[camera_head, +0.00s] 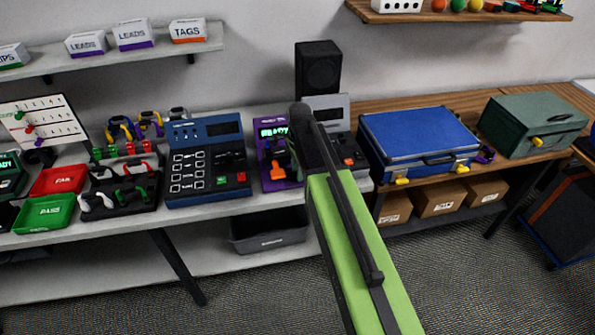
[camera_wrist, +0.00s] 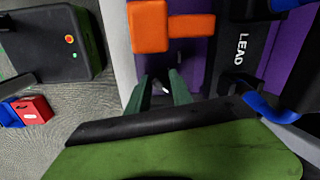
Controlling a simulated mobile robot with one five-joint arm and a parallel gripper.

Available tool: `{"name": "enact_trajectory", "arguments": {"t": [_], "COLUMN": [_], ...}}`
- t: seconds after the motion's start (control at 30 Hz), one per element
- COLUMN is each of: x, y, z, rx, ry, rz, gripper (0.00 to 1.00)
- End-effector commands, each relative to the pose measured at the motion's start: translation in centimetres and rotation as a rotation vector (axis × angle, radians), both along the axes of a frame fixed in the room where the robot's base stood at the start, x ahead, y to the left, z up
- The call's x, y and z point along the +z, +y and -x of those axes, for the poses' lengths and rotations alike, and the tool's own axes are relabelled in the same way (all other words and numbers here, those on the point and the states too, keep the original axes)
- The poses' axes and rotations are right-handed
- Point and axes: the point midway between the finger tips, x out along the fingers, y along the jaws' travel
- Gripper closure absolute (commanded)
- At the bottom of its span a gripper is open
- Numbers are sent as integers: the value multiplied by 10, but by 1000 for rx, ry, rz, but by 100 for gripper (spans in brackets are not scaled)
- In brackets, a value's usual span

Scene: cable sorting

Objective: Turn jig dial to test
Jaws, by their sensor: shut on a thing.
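The purple jig (camera_head: 265,153) stands on the bench left of my arm, with a lit green display (camera_head: 271,131) at its top, partly hidden. In the wrist view its purple face (camera_wrist: 188,58) carries an orange block (camera_wrist: 149,26), an orange bar (camera_wrist: 191,26) and a black strip marked LEAD (camera_wrist: 243,45). My gripper (camera_wrist: 163,88) has its two dark green fingers at the lower part of this face. They are shut on a small dark piece with a white mark, which looks like the jig dial (camera_wrist: 165,90). The dial's setting cannot be read.
A blue test panel (camera_head: 207,160) stands left of the jig, and a black tray of leads (camera_head: 120,185) beyond it. A blue case (camera_head: 420,140) and a green box (camera_head: 532,125) sit to the right. A black speaker (camera_head: 318,70) stands behind.

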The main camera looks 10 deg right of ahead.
Motion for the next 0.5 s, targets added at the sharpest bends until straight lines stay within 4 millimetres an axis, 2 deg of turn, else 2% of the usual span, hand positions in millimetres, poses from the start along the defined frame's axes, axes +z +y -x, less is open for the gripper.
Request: {"name": "enact_trajectory", "arguments": {"t": [0.3, 0.33, 0.5], "x": [0, 0, 0], "y": [0, 0, 0], "z": [0, 0, 0], "rx": [-3, -3, -2], "ry": [1, 1, 1], "rz": [0, 0, 0], "gripper": [100, 71, 52]}}
